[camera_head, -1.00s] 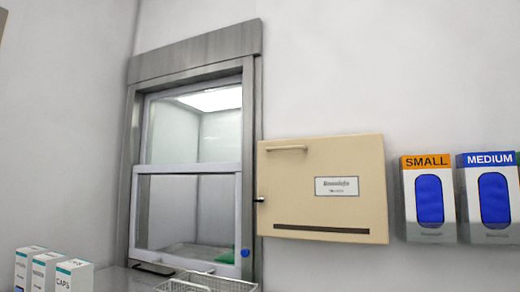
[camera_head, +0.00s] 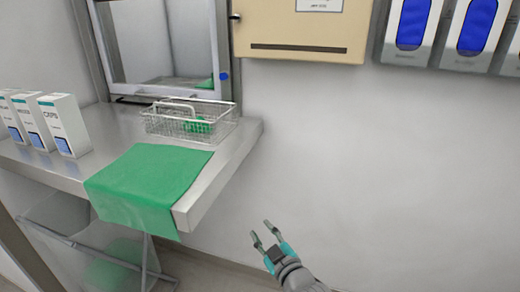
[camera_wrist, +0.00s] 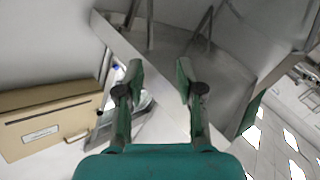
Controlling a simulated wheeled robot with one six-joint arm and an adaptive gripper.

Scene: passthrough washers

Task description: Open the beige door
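The beige door (camera_head: 300,28) is the front of a beige wall box, cut off by the top edge of the head view. A dark slot runs along its lower part, and a white label shows above. In the wrist view the beige door (camera_wrist: 50,112) is at the left, turned, with its handle (camera_wrist: 78,136) near its lower right corner. It looks shut. My gripper (camera_head: 264,237) is open and empty, well below the door and in front of the wall. In the wrist view my gripper's fingers (camera_wrist: 160,75) are apart with nothing between them.
A steel counter (camera_head: 225,170) stands left of my gripper, with a green cloth (camera_head: 150,185) over its front edge and a wire basket (camera_head: 190,120). White boxes (camera_head: 62,125) stand at its left. Glove dispensers (camera_head: 412,30) hang right of the door. The wall below is clear.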

